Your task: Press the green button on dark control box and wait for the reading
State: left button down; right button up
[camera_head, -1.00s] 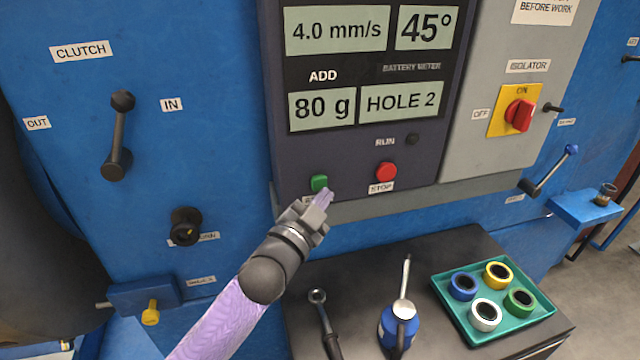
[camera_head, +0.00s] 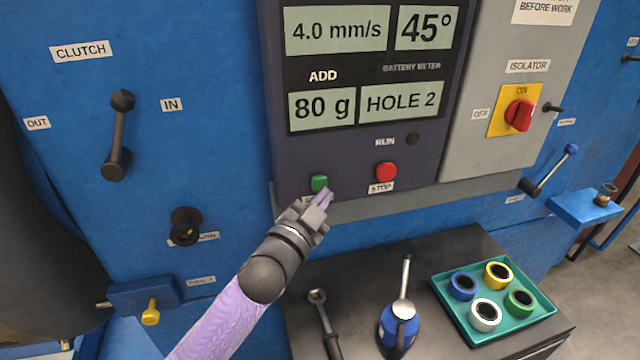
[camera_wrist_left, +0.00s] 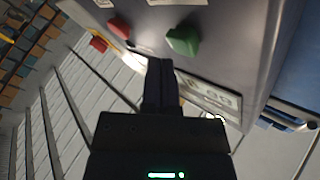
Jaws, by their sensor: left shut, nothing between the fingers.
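The dark control box (camera_head: 345,160) is on the blue machine's front. Its displays read 4.0 mm/s, 45°, ADD 80 g and HOLE 2. The green button (camera_head: 319,183) is at its lower left, and it also shows in the left wrist view (camera_wrist_left: 183,40). The red STOP button (camera_head: 386,172) is to its right. The RUN lamp (camera_head: 412,139) looks dark. My left gripper (camera_head: 326,198) is shut and empty, its tips just below and right of the green button in the head view. In the wrist view the fingertips (camera_wrist_left: 160,66) appear apart from the button. My right gripper is out of view.
A dark cabinet top (camera_head: 450,255) below holds a teal tray (camera_head: 472,325) with several coloured rings, a blue container (camera_head: 398,330) and a wrench-like tool (camera_head: 322,315). A grey panel with a red isolator switch (camera_head: 519,115) is right of the box. A clutch lever (camera_head: 118,135) is at left.

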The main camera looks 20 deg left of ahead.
pick_arm(q)
jog(key=shift+w+a, duration=0.1)
jog(key=shift+w, duration=0.05)
jog(key=shift+w+a, duration=0.15)
jog(key=shift+w, duration=0.05)
